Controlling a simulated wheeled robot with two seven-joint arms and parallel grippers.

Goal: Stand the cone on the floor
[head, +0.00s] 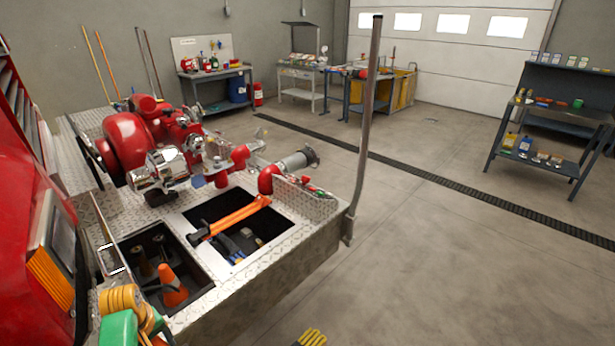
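An orange cone (173,287) sits inside the left open compartment (193,311) of the metal diamond-plate bumper deck. It leans slightly to the left, and its lower part is partly in shadow. Dark fittings stand beside it in the same compartment. The bare concrete floor (420,260) lies to the right of the bumper.
An orange-handled tool (240,216) lies across the right compartment. A tall metal post (366,120) rises at the bumper's right corner. A red pump (125,145) stands behind the compartments. A yellow ridged object (312,339) shows at the bottom edge. Shelving (560,110) stands far right.

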